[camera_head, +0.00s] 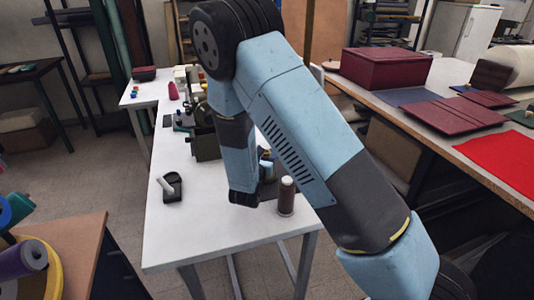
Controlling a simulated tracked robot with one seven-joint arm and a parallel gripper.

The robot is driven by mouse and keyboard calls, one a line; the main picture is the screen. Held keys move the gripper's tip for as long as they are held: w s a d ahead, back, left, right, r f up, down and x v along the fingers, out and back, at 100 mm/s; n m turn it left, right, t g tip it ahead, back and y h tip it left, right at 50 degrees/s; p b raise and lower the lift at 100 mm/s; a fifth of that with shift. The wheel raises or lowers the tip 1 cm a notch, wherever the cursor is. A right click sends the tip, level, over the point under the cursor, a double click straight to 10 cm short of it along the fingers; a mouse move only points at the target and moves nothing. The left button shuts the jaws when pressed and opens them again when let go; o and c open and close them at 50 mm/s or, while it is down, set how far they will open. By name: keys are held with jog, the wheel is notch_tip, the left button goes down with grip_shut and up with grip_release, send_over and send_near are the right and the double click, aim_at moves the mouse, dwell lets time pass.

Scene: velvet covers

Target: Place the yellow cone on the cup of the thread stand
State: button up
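I cannot clearly make out the yellow cone; only a small pale yellowish patch (267,155) shows beside my arm, and I cannot tell what it belongs to. A brown spool with a pale top (287,197) stands upright near the right edge of the white table. A dark base (269,190) is partly hidden between my arm and this spool; I cannot tell whether it is the thread stand. No cup can be made out. My arm reaches up and then down over the table, and its links hide my gripper's fingers.
A black holder with a white roll (171,187) lies on the left of the white table (190,235). Dark green machinery (205,145) stands behind my arm. A red cone (173,91) is farther back. The table's front part is clear. A dark red box (387,68) sits on the right table.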

jog(key=o, duration=0.4)
jog(key=v, duration=1.2)
jog(key=shift+r, duration=0.1)
